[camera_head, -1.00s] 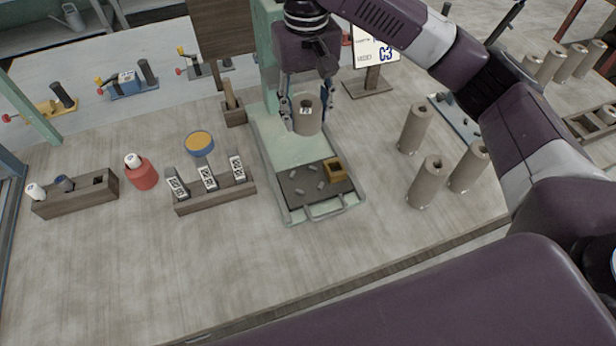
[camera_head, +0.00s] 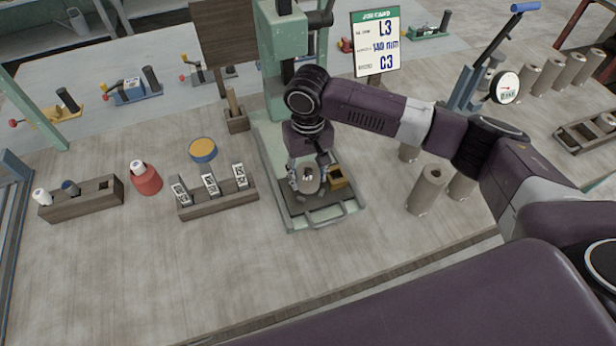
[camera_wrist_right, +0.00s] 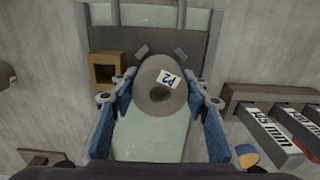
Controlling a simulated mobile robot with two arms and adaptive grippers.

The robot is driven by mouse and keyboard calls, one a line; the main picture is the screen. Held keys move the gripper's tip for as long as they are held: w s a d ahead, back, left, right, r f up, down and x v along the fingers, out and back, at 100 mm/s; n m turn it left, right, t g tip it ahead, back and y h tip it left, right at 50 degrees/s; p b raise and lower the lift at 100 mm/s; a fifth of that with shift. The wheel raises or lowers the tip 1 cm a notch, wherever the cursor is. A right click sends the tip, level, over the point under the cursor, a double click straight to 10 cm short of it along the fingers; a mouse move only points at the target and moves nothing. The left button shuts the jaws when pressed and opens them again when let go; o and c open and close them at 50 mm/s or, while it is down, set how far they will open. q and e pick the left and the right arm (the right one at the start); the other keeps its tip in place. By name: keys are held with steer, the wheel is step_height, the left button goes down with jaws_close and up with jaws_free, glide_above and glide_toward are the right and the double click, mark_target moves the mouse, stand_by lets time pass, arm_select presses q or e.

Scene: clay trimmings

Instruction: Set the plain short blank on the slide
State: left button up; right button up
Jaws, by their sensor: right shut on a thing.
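My right gripper (camera_head: 306,184) is shut on a short grey-brown cylindrical blank (camera_head: 309,178) with a hole in its top and a small white tag. The right wrist view shows the blank (camera_wrist_right: 152,76) between the blue finger pads, its tag seeming to read P2. The blank is over the dark slide plate (camera_head: 296,208) at the front of the green press; I cannot tell whether it touches the plate. In the right wrist view the slide (camera_wrist_right: 107,38) extends beyond the blank. My left gripper is not in view.
An ochre box (camera_head: 337,177) stands on the slide close to the blank, with small grey pieces nearby. The green press column (camera_head: 271,60) rises behind. A gauge rack (camera_head: 218,201) stands left; tall blanks (camera_head: 427,190) stand right. Front-left bench is clear.

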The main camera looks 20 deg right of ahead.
steer(key=shift+f, duration=0.85)
steer(key=shift+f, duration=0.1)
steer(key=o, duration=1.1)
steer(key=shift+r, duration=0.45)
step_height(320, 180, up, 11)
steer(key=shift+r+b, duration=0.2)
steer(key=shift+b, duration=0.9)
